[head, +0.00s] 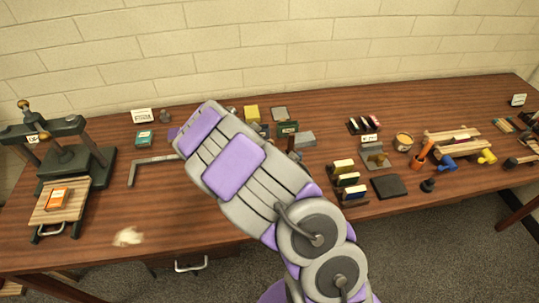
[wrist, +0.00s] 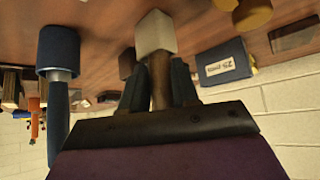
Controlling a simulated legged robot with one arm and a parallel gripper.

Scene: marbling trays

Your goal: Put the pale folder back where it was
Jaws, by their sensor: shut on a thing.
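In the wrist view my gripper (wrist: 158,75) is shut, with its two dark fingers on either side of a narrow upright piece. This piece looks brown and shaded low down and is topped by a pale block-like end; I take it to be the pale folder (wrist: 155,33). I cannot tell for sure whether the pale end and the brown part are one thing. In the head view my arm hides the gripper and what it holds. The table (head: 225,262) lies beneath.
A blue-handled tool (wrist: 58,55) stands close by in the wrist view, across from a dark "25 pcs" box (wrist: 224,64). A press (head: 60,150) stands at the left. A metal square (head: 150,163) lies left of my arm. Bare table shows at front left, near a pale lump (head: 128,237).

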